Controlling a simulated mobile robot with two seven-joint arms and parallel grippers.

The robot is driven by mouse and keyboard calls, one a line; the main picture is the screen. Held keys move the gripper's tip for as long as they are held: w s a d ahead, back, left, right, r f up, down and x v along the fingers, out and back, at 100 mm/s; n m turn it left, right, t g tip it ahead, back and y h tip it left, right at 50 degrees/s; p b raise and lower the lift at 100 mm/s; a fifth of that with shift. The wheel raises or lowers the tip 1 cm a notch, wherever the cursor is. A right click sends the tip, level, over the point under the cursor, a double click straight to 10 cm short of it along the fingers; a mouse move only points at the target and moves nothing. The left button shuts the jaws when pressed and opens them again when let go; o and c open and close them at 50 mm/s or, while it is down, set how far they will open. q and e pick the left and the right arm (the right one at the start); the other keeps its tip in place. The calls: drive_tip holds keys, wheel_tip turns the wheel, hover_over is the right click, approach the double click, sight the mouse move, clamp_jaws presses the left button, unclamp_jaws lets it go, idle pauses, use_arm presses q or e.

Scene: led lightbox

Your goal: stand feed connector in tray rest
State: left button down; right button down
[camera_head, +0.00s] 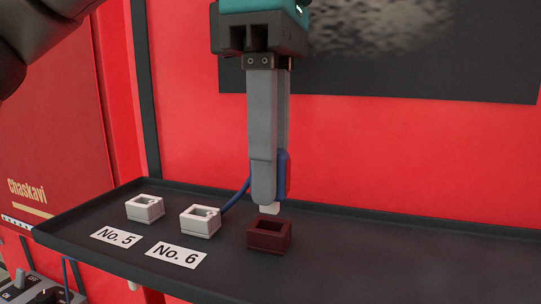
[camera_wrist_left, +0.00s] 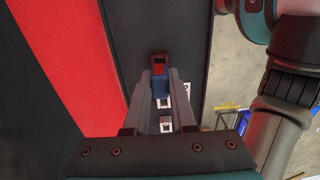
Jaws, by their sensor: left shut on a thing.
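My left gripper (camera_head: 268,185) points straight down and is shut on the blue feed connector (camera_head: 286,174), whose white tip (camera_head: 270,208) sticks out below the fingers. A blue cable (camera_head: 236,195) runs from it down to the left, behind a white holder. The connector also shows between the fingers in the left wrist view (camera_wrist_left: 160,87). A dark red square holder, seemingly the tray rest (camera_head: 269,236), stands on the tray just below the tip. The tip appears slightly above it; contact cannot be told. My right gripper is in neither view.
The black tray (camera_head: 400,255) has a raised rim. Two white holders, (camera_head: 145,208) and (camera_head: 200,221), stand left of the red one, by labels No. 5 (camera_head: 116,237) and No. 6 (camera_head: 176,255). A red wall (camera_head: 400,150) rises behind. The tray's right side is clear.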

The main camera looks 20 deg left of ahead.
use_arm(q)
drive_tip(key=shift+f+b, duration=0.8)
drive_tip(key=shift+f, duration=0.25)
drive_tip(key=c, duration=0.7)
unclamp_jaws()
drive_tip(key=shift+o, duration=0.2)
wheel_tip(320, 180, up, 8)
drive_tip(key=p, duration=0.8)
